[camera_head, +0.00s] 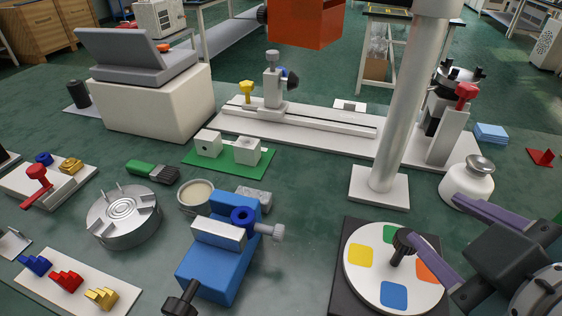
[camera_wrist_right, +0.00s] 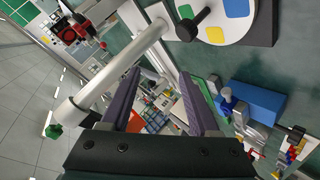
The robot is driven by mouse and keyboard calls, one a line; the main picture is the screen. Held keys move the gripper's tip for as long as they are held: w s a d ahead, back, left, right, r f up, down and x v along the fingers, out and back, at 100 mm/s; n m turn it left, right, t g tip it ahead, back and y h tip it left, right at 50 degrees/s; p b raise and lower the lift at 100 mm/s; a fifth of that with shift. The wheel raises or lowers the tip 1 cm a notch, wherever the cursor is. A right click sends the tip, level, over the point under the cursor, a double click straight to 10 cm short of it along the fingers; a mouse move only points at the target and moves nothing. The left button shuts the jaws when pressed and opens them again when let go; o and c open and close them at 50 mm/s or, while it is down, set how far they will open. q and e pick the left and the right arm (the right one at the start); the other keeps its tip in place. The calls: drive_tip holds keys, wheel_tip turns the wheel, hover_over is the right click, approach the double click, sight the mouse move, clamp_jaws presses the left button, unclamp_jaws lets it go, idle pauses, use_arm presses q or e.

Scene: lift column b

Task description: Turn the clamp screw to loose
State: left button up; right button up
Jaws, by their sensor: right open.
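The thick silver column (camera_head: 405,95) stands on a white square base (camera_head: 379,187); its top, with a white collar, is cut off in the head view. In the right wrist view the column (camera_wrist_right: 120,73) runs diagonally to the white collar (camera_wrist_right: 76,114), and a green knob (camera_wrist_right: 54,131) sticks out beside it. This knob looks like the clamp screw; its turn state cannot be told. My right gripper (camera_head: 433,218) is open and empty, its purple fingers spread above the coloured disc, right of the column base. It also shows in the wrist view (camera_wrist_right: 160,78). My left gripper is not seen.
The coloured disc (camera_head: 362,282) has a black knob (camera_head: 404,243). A white jar (camera_head: 467,184) and a red-knobbed upright (camera_head: 447,133) stand right of the column. A blue vise (camera_head: 221,262) is left. A white rail plate (camera_head: 315,138) lies behind. Green tabletop between column and vise is clear.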

drive_tip(key=w+a+f+n+t+y+b, duration=0.2)
drive_tip(key=a+f+n+t+y+b, duration=0.15)
drive_tip(key=a+f+n+b, duration=0.25)
drive_tip(key=n+g+y+b, duration=0.2)
drive_tip(key=n+y+b, duration=0.1)
drive_tip(key=n+y, duration=0.3)
approach(282, 238)
drive_tip(key=shift+w+a+n+t+h, duration=0.25)
drive_tip(key=shift+w+a+n+h, duration=0.15)
drive_tip(key=shift+h, duration=0.25)
drive_tip(key=shift+a, duration=0.3)
drive_tip(key=x, duration=0.9)
drive_tip(key=shift+w+a, duration=0.2)
drive_tip(key=shift+w, duration=0.05)
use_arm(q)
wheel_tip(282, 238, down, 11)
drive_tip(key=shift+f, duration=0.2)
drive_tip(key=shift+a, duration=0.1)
use_arm(e)
clamp_jaws()
